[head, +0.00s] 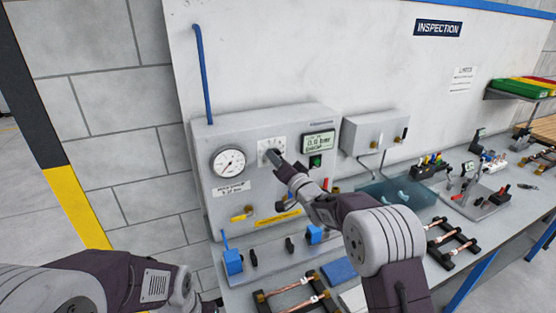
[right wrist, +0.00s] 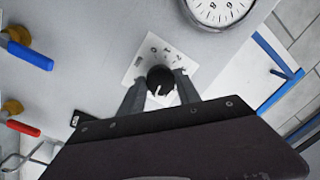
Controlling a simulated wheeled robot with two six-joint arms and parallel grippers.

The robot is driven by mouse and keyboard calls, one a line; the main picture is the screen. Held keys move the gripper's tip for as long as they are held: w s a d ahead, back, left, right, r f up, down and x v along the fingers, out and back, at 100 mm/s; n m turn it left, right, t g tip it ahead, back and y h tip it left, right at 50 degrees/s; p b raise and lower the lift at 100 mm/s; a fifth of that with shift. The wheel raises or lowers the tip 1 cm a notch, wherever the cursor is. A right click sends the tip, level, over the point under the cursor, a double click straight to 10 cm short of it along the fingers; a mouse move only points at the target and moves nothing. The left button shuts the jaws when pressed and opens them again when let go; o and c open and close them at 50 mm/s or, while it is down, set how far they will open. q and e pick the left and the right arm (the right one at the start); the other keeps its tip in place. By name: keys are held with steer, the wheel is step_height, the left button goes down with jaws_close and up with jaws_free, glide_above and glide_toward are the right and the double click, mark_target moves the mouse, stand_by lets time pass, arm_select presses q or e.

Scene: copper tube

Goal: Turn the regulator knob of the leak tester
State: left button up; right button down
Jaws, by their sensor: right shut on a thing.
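The leak tester (head: 225,190) is a grey wall-mounted box with a round gauge (head: 229,161) and a green-lit display (head: 318,143). Its regulator knob (right wrist: 160,80) is black with a white pointer line, on a white scale plate with numbers. My right gripper (right wrist: 160,88) is shut on the knob, one finger on each side of it. In the head view my right gripper (head: 275,158) reaches the plate and mostly hides the knob. My left arm shows at the lower left of the head view; its gripper's fingers are not visible.
Below the gauge is a yellow-handled valve (head: 241,215). Blue clamps (head: 233,262) and a rack with copper tubes (head: 297,295) are on the bench below. A smaller grey box (head: 374,134) hangs at right, above a blue-tinted tray (head: 385,194). A blue pipe (head: 203,75) rises above the tester.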

steer(key=shift+a+m, duration=0.1)
steer(key=shift+m, duration=2.3)
steer(key=c, duration=0.9)
jaws_free()
steer(key=shift+o, duration=0.2)
steer(key=b+v, duration=0.3)
steer(key=v, duration=0.6)
